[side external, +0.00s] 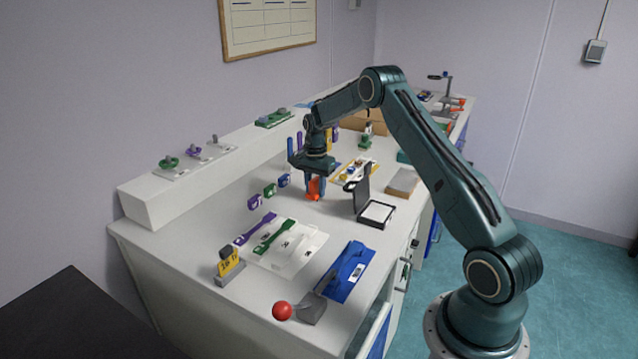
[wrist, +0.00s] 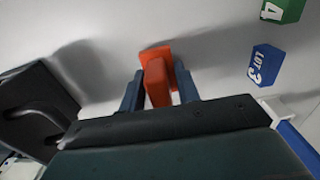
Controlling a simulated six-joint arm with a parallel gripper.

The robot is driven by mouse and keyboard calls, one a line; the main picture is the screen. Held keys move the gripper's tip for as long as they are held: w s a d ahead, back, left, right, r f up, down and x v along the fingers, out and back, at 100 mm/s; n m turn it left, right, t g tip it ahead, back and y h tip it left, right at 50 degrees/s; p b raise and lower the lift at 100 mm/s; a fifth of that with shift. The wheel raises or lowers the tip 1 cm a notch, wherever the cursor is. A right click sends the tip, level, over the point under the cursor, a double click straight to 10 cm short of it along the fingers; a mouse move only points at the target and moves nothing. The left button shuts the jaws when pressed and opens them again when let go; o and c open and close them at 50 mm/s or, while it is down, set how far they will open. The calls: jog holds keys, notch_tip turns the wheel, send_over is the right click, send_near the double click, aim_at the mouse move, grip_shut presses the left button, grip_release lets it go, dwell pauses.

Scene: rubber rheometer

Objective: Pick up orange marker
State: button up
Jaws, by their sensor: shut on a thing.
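The orange marker (side external: 314,188) is a small block with a wider foot, at the middle of the white bench in the side external view. In the wrist view the orange marker (wrist: 158,80) stands between the two blue-grey fingers. My gripper (side external: 315,186) points down and is shut on the marker. The fingers of my gripper (wrist: 160,92) lie along its two sides. The marker's foot looks on or very close to the bench top; I cannot tell whether there is a gap. The fingers hide part of its sides.
A black open-lidded case (side external: 375,213) stands right of my gripper. A blue LOT 3 block (wrist: 265,65) and a green block (wrist: 282,10) stand nearby. White sheets with dumbbell pieces (side external: 283,246) lie in front. A red ball handle (side external: 282,311) is near the front edge.

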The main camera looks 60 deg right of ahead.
aim_at(315, 179)
notch_tip(315, 179, up, 20)
dwell(0.7)
dwell(0.4)
jog(key=o, duration=0.5)
jog(key=shift+c, duration=1.3)
